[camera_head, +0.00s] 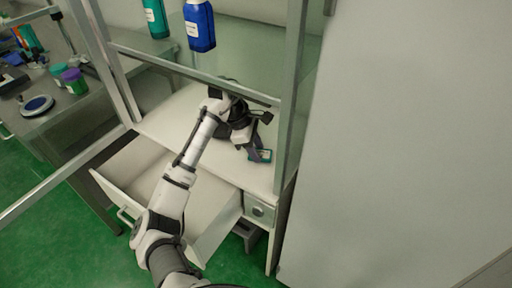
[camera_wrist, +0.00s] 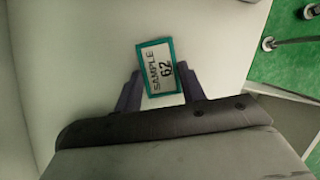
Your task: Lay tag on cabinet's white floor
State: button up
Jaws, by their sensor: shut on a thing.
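The tag (camera_wrist: 157,60) is a small white card with a teal border, reading "SAMPLE 62". My gripper (camera_wrist: 160,84) is shut on it, with one dark finger at each side of the card in the wrist view. In the head view the gripper (camera_head: 258,153) is inside the cabinet near its front right, and the tag (camera_head: 265,155) shows at the fingertips. The cabinet's white floor (camera_head: 190,115) lies below the gripper and also fills much of the wrist view (camera_wrist: 90,50). I cannot tell whether the tag touches the floor.
A white drawer (camera_head: 125,165) stands open under the cabinet, below my arm. A metal post (camera_head: 290,100) is close to the gripper's right. Blue (camera_head: 199,25) and teal (camera_head: 155,18) bottles stand above. The floor left of the gripper is clear. A cluttered bench (camera_head: 75,105) is at left.

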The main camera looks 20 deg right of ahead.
jog(key=o, duration=0.7)
jog(key=shift+f, duration=0.1)
jog(key=shift+a+r, duration=0.1)
jog(key=shift+r, duration=0.25)
jog(key=w+a, duration=0.2)
jog(key=a, duration=0.1)
jog(key=w+a+b, duration=0.1)
jog(key=w+a, duration=0.1)
jog(key=a, duration=0.2)
jog(key=w+a, duration=0.2)
jog(key=a, duration=0.1)
jog(key=shift+w+a+r, duration=0.1)
jog(key=shift+a+r, duration=0.2)
jog(key=shift+a, duration=0.05)
